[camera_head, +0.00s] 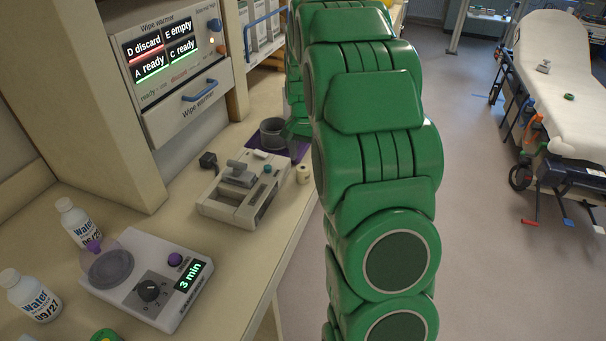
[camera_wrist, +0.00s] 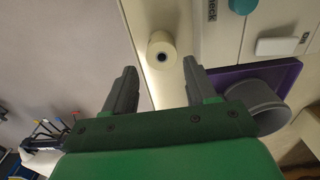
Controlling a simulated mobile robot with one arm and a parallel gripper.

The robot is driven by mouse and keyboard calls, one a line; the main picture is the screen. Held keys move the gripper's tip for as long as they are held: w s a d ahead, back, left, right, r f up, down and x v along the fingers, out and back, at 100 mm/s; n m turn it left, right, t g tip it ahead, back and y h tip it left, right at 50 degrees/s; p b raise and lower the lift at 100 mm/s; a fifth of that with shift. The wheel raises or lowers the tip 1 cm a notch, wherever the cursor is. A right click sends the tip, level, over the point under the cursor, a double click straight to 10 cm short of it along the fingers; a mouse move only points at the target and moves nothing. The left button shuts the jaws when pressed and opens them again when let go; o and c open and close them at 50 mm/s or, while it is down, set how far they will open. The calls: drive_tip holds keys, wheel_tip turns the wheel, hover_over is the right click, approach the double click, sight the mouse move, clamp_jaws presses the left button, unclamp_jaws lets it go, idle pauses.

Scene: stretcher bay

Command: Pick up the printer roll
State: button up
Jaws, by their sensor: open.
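The printer roll (camera_head: 303,174) is a small cream cylinder with a dark core hole. It stands at the counter's edge, beside the right end of the grey-white device (camera_head: 236,207). In the wrist view the roll (camera_wrist: 163,44) appears just beyond the fingertips, roughly centred between them. My gripper (camera_wrist: 159,63) is open, with one dark finger on each side and nothing held. The gap left between fingers and roll is hard to judge. In the head view my green arm hides most of the gripper.
A grey cup (camera_head: 272,133) stands on a purple mat (camera_head: 297,151) close to my gripper; the cup also shows in the wrist view (camera_wrist: 262,108). A timer device (camera_head: 150,275) and water bottles (camera_head: 78,222) stand nearer. A stretcher (camera_head: 567,75) is across open floor.

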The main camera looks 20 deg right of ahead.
sight(303, 167)
drive_tip(key=shift+a+f, duration=0.2)
drive_tip(key=shift+f, duration=3.1)
drive_tip(key=shift+c, duration=0.4)
drive_tip(key=c, duration=0.7)
